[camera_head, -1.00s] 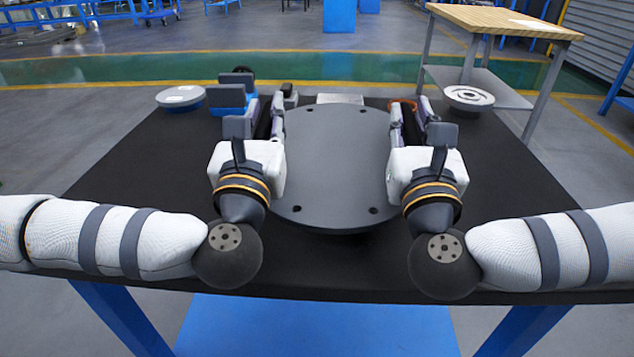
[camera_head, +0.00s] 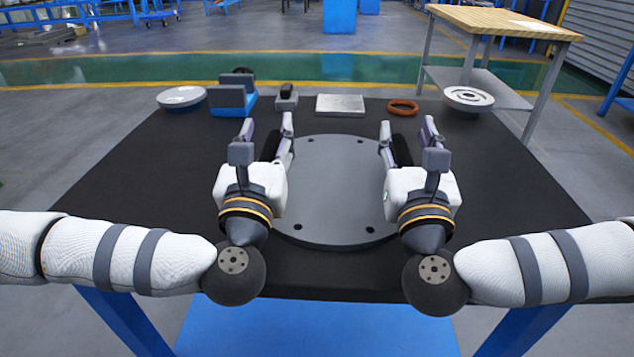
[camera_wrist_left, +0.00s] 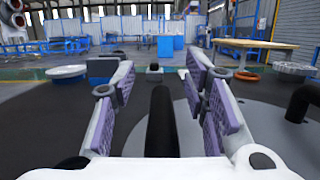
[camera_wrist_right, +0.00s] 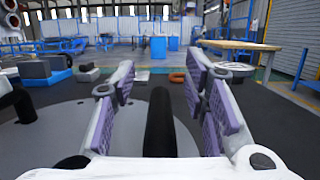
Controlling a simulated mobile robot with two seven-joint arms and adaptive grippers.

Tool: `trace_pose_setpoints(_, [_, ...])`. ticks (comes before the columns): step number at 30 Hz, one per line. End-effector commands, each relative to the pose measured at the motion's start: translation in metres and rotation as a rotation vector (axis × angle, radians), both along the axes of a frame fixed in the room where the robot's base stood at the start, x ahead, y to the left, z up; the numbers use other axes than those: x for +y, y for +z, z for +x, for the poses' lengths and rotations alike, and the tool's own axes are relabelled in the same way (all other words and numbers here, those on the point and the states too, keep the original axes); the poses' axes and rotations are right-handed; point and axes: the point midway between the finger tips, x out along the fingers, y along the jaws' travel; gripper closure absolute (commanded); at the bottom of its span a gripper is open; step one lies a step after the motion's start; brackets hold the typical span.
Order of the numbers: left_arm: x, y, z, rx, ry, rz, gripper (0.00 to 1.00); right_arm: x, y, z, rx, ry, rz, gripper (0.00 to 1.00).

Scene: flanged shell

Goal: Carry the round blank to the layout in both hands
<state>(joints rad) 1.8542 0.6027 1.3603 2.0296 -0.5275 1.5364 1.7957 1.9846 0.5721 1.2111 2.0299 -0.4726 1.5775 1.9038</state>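The round blank (camera_head: 335,190) is a flat grey disc with several small holes near its rim. It lies on the black table top in front of me. It has two upright black handles, one at its left side (camera_wrist_left: 161,125) and one at its right (camera_wrist_right: 159,125). My left gripper (camera_head: 268,128) is open, with a finger on each side of the left handle and gaps showing. My right gripper (camera_head: 406,130) is open around the right handle in the same way. No layout marking is visible; the blank and my arms hide part of the table.
Along the table's (camera_head: 130,200) back edge stand a pale round disc (camera_head: 181,97), a blue and grey block (camera_head: 232,97), a small grey part (camera_head: 286,98), a silver plate (camera_head: 340,104), an orange ring (camera_head: 403,107) and a flanged metal part (camera_head: 468,97). A wooden-topped bench (camera_head: 500,20) stands behind right.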

Motion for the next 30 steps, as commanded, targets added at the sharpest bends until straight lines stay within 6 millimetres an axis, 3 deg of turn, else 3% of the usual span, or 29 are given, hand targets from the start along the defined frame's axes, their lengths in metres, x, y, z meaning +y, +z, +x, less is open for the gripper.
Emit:
trace_pose_setpoints(12, [-0.001,-0.001,-0.005,0.0,-0.002,-0.002,0.59,0.0,-0.002,0.0,0.004,0.002,-0.001,0.59])
trace_pose_setpoints(24, [-0.002,-0.022,-0.099,0.003,-0.004,-0.002,0.59,0.0,-0.002,0.0,0.005,0.002,-0.002,0.59])
trace_pose_setpoints(30, [-0.001,-0.025,-0.117,-0.001,-0.001,-0.002,0.59,0.001,-0.004,-0.004,0.006,0.002,-0.001,0.59])
